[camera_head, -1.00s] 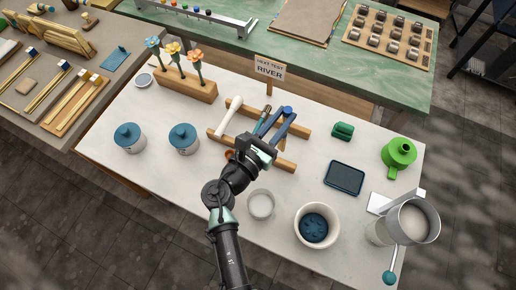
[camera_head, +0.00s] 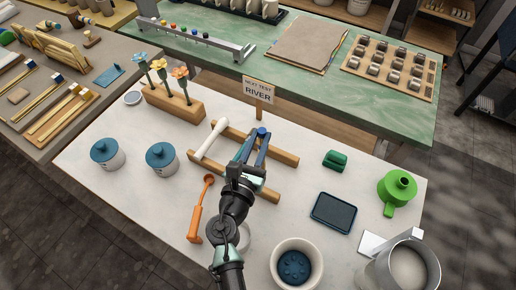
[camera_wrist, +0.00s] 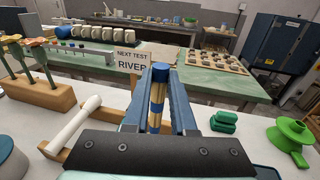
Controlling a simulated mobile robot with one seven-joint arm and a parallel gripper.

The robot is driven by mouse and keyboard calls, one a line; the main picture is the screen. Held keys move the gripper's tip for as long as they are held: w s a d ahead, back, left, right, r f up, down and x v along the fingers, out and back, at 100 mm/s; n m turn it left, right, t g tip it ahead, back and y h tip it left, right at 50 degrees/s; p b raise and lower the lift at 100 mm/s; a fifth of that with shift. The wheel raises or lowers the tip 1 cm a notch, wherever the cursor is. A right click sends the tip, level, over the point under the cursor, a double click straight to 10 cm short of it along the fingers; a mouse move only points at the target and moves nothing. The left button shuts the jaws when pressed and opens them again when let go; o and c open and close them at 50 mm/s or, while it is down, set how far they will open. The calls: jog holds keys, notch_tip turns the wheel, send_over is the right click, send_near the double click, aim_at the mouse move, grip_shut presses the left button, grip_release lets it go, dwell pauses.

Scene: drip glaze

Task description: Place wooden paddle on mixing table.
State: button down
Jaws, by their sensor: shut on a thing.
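My gripper (camera_head: 252,151) is over the wooden rack (camera_head: 283,157) on the white-topped table (camera_head: 130,205). In the wrist view, its two blue-grey fingers (camera_wrist: 158,95) are shut on a slim wooden handle with a blue end and blue band, seemingly the wooden paddle (camera_wrist: 156,102). The paddle's blue end (camera_head: 262,131) also shows in the head view. Its lower part is hidden by my gripper, so I cannot tell whether it still touches the rack. I cannot tell which surface is the mixing table.
A white rod (camera_head: 209,138) leans on the rack's left side. An orange ladle (camera_head: 200,208) lies left of my arm. A green-topped table (camera_head: 290,65) is behind.

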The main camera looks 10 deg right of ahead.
jog(key=shift+f, duration=1.25)
jog(key=shift+f+b, duration=0.1)
jog(key=shift+b, duration=0.25)
jog(key=c, duration=0.7)
grip_release()
jog(key=shift+c, duration=0.2)
